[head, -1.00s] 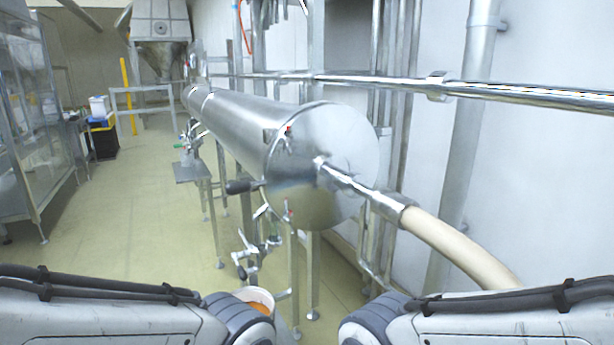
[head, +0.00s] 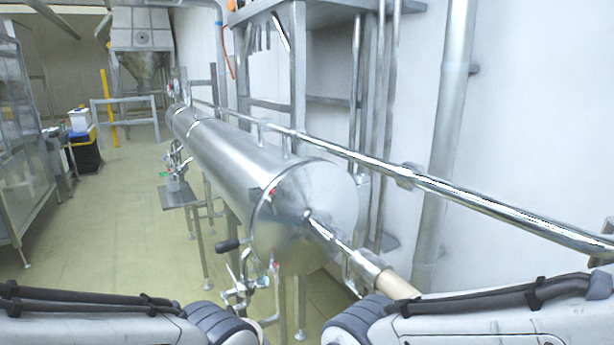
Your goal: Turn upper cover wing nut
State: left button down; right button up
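A long steel cylinder (head: 225,155) runs away from me, with a round end cover (head: 325,190) facing me. A small fitting with a red part (head: 273,191) sits on the upper left rim of the cover. It is too small to tell whether it is the wing nut. A similar fitting with a red part (head: 273,263) sits at the lower left rim. My left and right arms enter at the bottom corners. Both grippers are out of the picture below, apart from the cover as far as I can see.
A steel pipe (head: 330,236) leaves the cover towards a beige hose (head: 397,284), partly behind my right arm. A black-knobbed handle (head: 228,245) sticks out left of the cover. A long rail (head: 440,187) crosses the right side. Open floor (head: 110,235) lies to the left.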

aim_at(270, 200)
jog(key=u, duration=1.15)
jog(key=k, duration=0.95)
jog(key=z, duration=0.7)
jog(key=i, duration=0.5)
jog(key=z, duration=0.1)
